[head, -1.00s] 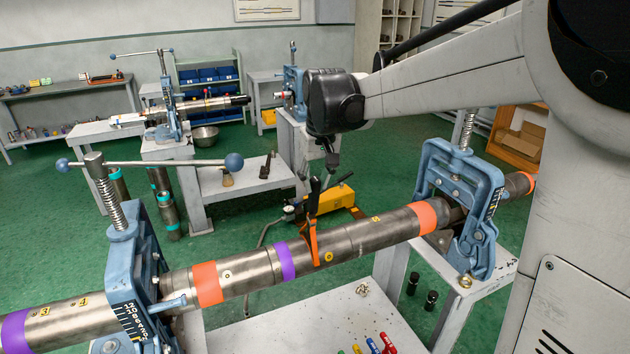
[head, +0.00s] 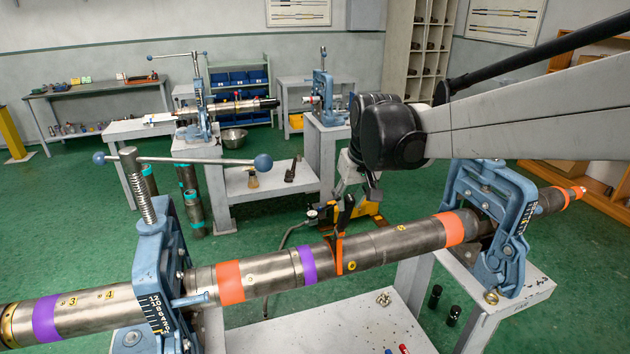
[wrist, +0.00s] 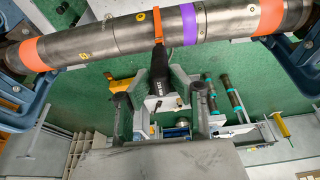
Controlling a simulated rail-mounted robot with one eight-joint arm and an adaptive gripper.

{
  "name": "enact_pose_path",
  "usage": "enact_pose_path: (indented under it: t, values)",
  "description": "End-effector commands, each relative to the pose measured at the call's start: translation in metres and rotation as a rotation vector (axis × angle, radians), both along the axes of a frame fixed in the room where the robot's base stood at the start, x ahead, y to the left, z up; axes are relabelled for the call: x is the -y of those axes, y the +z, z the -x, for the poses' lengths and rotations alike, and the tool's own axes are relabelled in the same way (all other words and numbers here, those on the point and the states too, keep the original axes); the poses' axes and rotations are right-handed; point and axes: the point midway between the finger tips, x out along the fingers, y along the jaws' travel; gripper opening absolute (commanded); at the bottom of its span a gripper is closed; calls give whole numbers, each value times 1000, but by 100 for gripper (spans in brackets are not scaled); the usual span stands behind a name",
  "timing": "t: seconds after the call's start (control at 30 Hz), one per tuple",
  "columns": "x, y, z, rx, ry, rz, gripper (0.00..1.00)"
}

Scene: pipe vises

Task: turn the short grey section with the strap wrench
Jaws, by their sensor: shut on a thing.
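The pipe string runs across the head view. Its short grey section (head: 362,253) has a yellow mark and lies right of a purple band (head: 308,265). The strap wrench's orange strap (head: 339,256) is around the pipe beside that band. It also shows in the wrist view (wrist: 156,24). The wrench's black handle (wrist: 160,78) extends from the strap to between my fingers. My gripper (wrist: 162,88) is shut on the handle, on the far side of the pipe in the head view. Part of the handle is hidden by the fingers.
Blue pipe vises hold the string at the left (head: 165,265) and right (head: 490,220). The left vise has a long crossbar (head: 190,160). A white table (head: 350,315) lies under the pipe. A yellow tool (head: 375,212) stands behind it on the green floor.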

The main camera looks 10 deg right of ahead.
Motion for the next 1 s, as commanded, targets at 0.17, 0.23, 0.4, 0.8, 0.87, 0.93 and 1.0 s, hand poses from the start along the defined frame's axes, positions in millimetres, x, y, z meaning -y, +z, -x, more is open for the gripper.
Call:
enact_pose_path:
  t: [0.17, 0.23, 0.4, 0.8, 0.87, 0.93, 1.0]
  values:
    - [0, 0, 0, 1, 0, 0, 0]
    - [0, 0, 0, 0, 0, 0, 0]
    - [1, -2, 3, 11, 0, -1, 0]
    - [2, -10, 21, 77, -1, -8, 0]
    - [3, -12, 24, 87, -2, -9, 0]
    - [3, -13, 27, 98, -1, -10, 0]
    - [3, -15, 30, 108, -1, -11, 0]
